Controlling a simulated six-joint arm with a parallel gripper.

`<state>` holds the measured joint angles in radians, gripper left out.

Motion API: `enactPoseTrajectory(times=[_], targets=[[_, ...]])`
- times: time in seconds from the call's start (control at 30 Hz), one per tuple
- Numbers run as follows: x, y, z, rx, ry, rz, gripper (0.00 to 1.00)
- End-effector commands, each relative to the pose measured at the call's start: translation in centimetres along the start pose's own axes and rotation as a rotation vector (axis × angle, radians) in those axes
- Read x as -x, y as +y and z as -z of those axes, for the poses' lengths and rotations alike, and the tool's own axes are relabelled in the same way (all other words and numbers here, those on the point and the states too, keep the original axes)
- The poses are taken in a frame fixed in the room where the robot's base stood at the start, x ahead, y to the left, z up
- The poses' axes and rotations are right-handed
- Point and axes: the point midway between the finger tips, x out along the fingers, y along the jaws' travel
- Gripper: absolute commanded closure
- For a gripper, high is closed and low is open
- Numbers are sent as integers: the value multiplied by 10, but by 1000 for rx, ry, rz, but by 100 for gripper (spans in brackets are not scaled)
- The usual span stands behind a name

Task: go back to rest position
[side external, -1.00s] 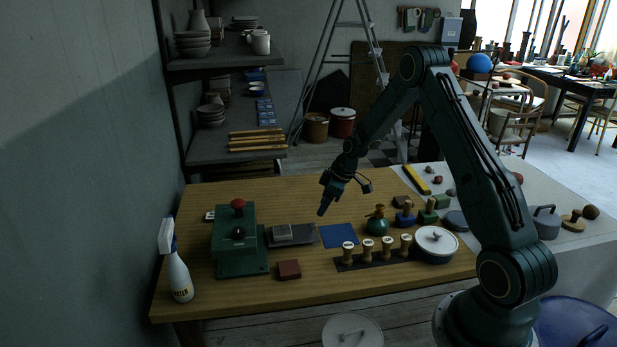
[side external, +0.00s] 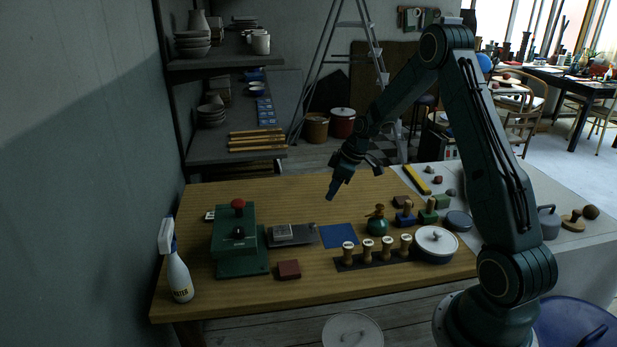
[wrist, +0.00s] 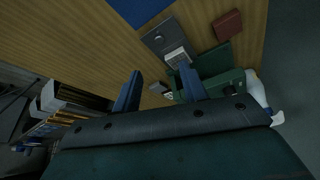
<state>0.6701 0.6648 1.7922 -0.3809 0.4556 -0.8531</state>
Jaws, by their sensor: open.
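My gripper (side external: 334,190) hangs in the air above the wooden workbench (side external: 300,200), back from the blue square mat (side external: 339,236). In the wrist view its two fingers (wrist: 158,88) stand apart with nothing between them. The fingers are seen nearly edge-on in the side view. The mat's corner also shows at the top of the wrist view (wrist: 140,10).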

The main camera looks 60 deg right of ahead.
Motion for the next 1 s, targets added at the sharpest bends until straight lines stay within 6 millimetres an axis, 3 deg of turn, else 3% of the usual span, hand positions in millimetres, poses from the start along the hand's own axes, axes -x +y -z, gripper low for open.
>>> enactPoseTrajectory(times=[0.17, 0.37, 0.7, 1.0], targets=[[12, -9, 9, -1, -4, -7, 57], [44, -36, 28, -13, -14, -26, 57], [112, -104, 52, -57, -29, -70, 57], [166, -168, 53, -106, -22, -109, 57]])
